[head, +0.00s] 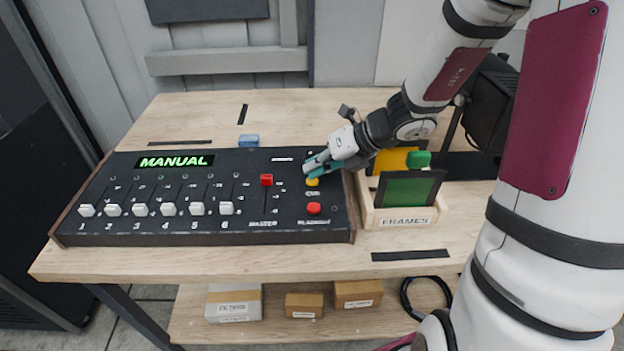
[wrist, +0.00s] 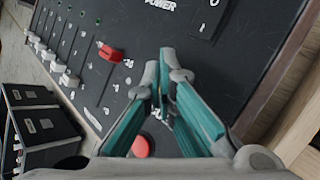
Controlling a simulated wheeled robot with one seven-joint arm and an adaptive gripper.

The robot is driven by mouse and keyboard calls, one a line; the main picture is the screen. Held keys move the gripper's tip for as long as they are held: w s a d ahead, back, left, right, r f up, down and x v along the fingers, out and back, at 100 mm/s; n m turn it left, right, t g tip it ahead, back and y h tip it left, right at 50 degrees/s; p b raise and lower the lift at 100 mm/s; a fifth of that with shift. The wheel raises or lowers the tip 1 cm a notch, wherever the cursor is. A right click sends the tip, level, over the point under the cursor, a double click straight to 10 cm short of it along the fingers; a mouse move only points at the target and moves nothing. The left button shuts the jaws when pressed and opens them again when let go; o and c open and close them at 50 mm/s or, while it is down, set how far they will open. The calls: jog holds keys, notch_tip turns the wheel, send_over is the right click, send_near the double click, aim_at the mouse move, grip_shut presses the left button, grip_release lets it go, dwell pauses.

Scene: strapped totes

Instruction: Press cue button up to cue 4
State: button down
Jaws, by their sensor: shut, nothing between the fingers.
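The lighting console (head: 200,233) lies on the wooden table, and its display (head: 177,161) reads MANUAL in green. The yellow cue button (head: 312,183) is on the console's right side, above the CUE label. My gripper (head: 308,168) is shut and empty, with its teal fingers pointing down over the panel right beside the cue button. I cannot tell whether they touch it. In the wrist view the shut fingertips (wrist: 165,62) are over the dark panel, and the cue button is hidden there.
The red blackout button (head: 314,208) sits just below the cue button, and the red master fader (head: 267,180) is to its left. Several white faders (head: 166,209) line the left side. A wooden FRAMES box (head: 399,216) with coloured frames stands close on the right.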

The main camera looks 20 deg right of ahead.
jog(key=shift+f, duration=0.25)
jog(key=shift+r, duration=0.1)
dwell(0.5)
jog(key=shift+r+p, duration=0.7)
jog(key=shift+p, duration=0.05)
jog(key=shift+r, duration=0.1)
jog(key=shift+r+p, duration=2.4)
